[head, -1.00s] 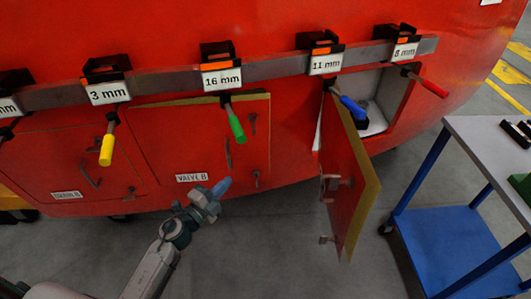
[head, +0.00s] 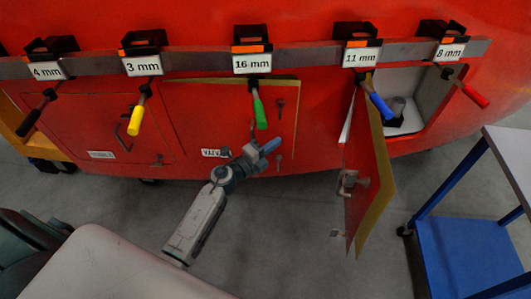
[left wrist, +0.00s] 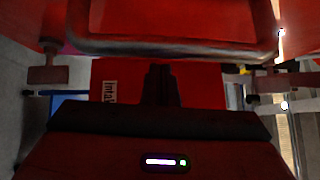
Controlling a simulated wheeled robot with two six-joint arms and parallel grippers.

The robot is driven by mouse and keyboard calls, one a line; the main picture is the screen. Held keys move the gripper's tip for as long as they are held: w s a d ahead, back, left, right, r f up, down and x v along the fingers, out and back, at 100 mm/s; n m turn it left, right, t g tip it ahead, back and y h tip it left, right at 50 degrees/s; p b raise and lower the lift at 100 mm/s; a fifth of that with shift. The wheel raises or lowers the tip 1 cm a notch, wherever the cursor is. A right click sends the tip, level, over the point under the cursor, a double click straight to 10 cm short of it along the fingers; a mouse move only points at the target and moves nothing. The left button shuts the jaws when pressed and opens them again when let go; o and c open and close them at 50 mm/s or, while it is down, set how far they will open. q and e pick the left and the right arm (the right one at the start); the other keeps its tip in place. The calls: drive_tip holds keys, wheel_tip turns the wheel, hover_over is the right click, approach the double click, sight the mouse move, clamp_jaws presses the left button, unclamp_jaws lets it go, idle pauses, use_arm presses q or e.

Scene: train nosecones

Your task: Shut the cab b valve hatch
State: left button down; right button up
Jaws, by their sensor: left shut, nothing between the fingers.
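The valve hatch (head: 215,110) is a red panel in the red cab wall in the head view. A yellowish edge shows along its top and right side, so it looks slightly ajar. Its white label (head: 211,153) is partly hidden by my left gripper (head: 266,150). That gripper is shut and empty, in front of the hatch's lower part; I cannot tell whether it touches. In the left wrist view my dark fingers (left wrist: 160,85) lie together, with a grey-edged red part close above them. My right gripper is not in view.
Right of it, another hatch door (head: 367,180) stands swung out from an open compartment (head: 425,100). Clamps with coloured handles hang from a grey rail (head: 200,60), the green handle (head: 260,114) over the valve hatch. A blue-and-grey cart (head: 465,255) stands at right.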

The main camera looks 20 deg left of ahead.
use_arm(q)
drive_tip(key=shift+w+a, duration=0.3)
drive_tip(key=shift+w, duration=0.55)
